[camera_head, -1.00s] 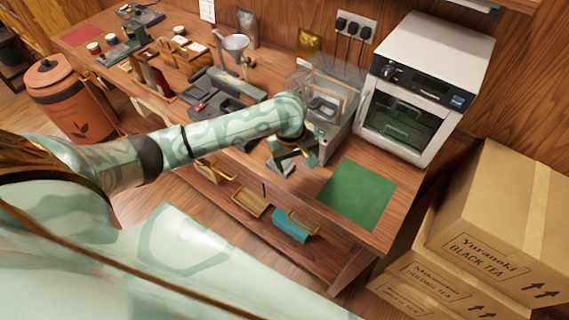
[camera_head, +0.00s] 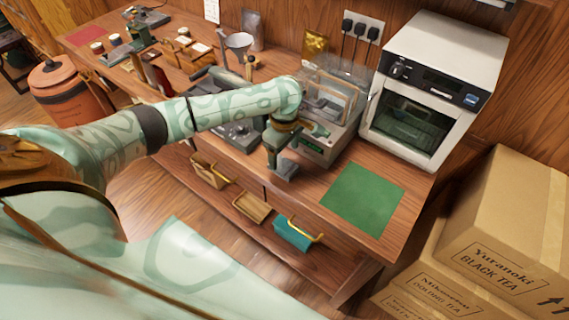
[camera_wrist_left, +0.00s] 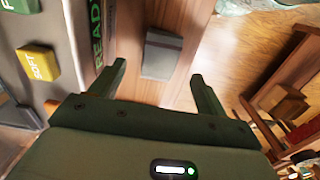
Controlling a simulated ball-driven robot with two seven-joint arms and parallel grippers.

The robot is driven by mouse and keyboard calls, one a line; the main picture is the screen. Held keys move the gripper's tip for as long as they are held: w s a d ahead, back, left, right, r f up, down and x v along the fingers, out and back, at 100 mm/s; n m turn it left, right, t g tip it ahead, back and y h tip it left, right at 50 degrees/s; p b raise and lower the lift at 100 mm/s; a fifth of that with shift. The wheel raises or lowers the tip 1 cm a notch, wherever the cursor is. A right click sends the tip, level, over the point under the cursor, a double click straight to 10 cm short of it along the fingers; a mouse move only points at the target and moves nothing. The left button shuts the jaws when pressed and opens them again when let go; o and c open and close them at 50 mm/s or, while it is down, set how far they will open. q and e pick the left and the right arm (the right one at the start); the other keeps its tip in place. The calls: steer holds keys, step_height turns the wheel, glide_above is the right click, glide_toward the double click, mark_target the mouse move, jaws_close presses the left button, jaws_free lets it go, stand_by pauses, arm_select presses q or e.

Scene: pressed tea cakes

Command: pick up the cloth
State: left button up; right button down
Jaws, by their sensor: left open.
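A small grey folded cloth (camera_head: 288,172) lies at the front edge of the wooden table in the head view, partly covered by my left gripper (camera_head: 274,165). In the left wrist view the cloth (camera_wrist_left: 162,55) lies on the table close to the edge. My left gripper (camera_wrist_left: 158,71) is open, with its two fingertips either side of the cloth's near end in that picture and nothing held. I cannot tell how high the fingers are above the table. My right gripper is in neither view.
A machine with labelled buttons (camera_wrist_left: 38,62) stands close beside the left gripper. A green mat (camera_head: 361,198) lies to the right, before a white oven (camera_head: 432,90). Trays with yellow handles (camera_head: 298,233) sit below the table edge. Stacked cartons (camera_head: 505,235) stand at right.

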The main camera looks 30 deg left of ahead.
mark_target(284, 165)
arm_select(q)
step_height(284, 165, down, 5)
steer(key=b, duration=0.3)
steer(key=shift+a+f, duration=0.1)
steer(key=shift+f, duration=0.1)
steer(key=shift+r, duration=0.15)
steer(key=c, duration=1)
steer(key=shift+c, duration=0.2)
steer(key=shift+r, duration=0.1)
steer(key=shift+r, duration=0.2)
steer(key=r+p, duration=0.2)
steer(key=r, duration=0.1)
steer(key=r+p, duration=0.1)
steer(key=shift+s+r, duration=0.15)
steer(key=shift+s, duration=0.25)
steer(key=s+d+r+p, duration=0.4)
steer(key=s+r+p, duration=0.3)
steer(key=s, duration=0.5)
steer(key=shift+s+r, duration=0.4)
steer(key=shift+r, duration=0.15)
